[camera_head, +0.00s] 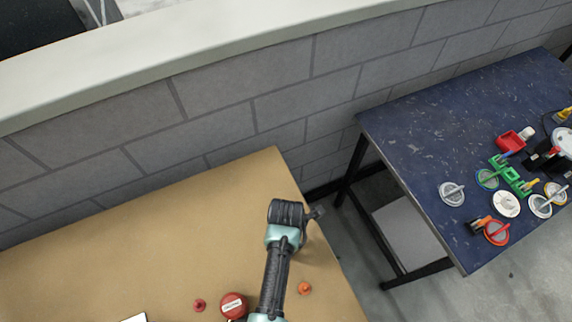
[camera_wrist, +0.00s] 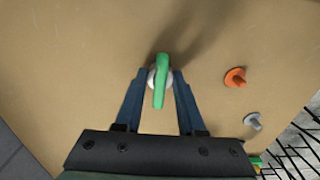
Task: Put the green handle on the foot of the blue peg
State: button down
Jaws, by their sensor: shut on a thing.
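The green handle (camera_wrist: 161,80) is a long bar with a pale round part behind it, in the middle of the wrist view. My gripper (camera_wrist: 160,75) has its two blue fingers on either side of it and is shut on it. In the head view my gripper (camera_head: 316,212) is over the right edge area of the brown table, and the handle is hidden or too small to see. A small blue upright piece (camera_head: 505,155) stands on the dark blue table among coloured parts; I cannot tell for sure that it is the blue peg, and its foot is not clear.
The brown table (camera_head: 130,240) holds an orange piece (camera_head: 305,288), a small red piece (camera_head: 200,305) and a red round piece (camera_head: 234,305). The dark blue table (camera_head: 420,130) stands right, across a floor gap, its left part clear. A grey block wall (camera_head: 210,90) runs behind.

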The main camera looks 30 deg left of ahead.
jog(key=shift+f, duration=0.25)
dwell(0.3)
jog(key=shift+c, duration=0.5)
grip_release()
notch_tip(320, 180, up, 8)
jog(key=p, duration=0.7)
jog(key=shift+f+p, duration=0.15)
jog(key=shift+p, duration=0.2)
